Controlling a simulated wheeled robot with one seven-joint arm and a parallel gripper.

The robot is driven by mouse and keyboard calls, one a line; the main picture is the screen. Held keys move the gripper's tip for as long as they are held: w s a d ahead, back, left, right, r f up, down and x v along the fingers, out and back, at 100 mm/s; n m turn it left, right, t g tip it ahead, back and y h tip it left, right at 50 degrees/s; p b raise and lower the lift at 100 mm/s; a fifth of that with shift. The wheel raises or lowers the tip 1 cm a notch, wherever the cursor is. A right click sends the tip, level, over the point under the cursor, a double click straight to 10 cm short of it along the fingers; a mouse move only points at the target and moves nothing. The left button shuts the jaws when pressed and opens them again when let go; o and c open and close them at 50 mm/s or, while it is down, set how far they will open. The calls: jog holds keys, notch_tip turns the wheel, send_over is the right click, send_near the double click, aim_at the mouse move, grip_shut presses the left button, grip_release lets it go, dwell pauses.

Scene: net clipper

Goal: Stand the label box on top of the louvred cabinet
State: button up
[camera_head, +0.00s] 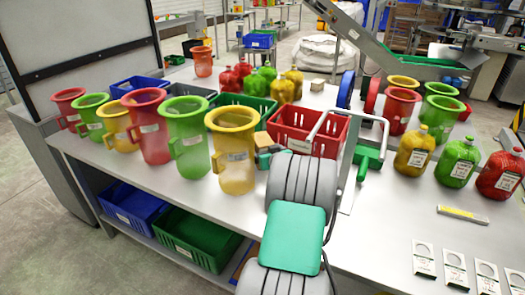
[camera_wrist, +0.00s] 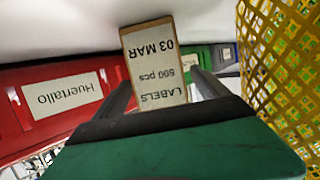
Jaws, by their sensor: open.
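The label box, a tan box with a white printed face, shows in the wrist view (camera_wrist: 157,62), upside down and centred between the two dark fingers of my gripper (camera_wrist: 162,88). The fingers are open, one on each side of it; I cannot tell whether they touch it. In the head view a small brown box (camera_head: 264,139), apparently the same one, stands on the workbench beside the red crate. My gripper (camera_head: 266,156) is low in front of it, partly hidden by my arm. I cannot make out a louvred cabinet in either view.
The red crate (camera_head: 298,123) is close behind my gripper; its labelled wall fills the wrist view's left (camera_wrist: 60,98). A yellow jug (camera_head: 235,165) stands just left, with more jugs beyond.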

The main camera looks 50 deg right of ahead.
jog(key=x, duration=0.3)
jog(key=shift+w+d+f, duration=0.1)
jog(key=shift+w+f, duration=0.05)
jog(key=shift+w, duration=0.1)
jog(key=c, duration=1.8)
jog(key=shift+c, duration=0.3)
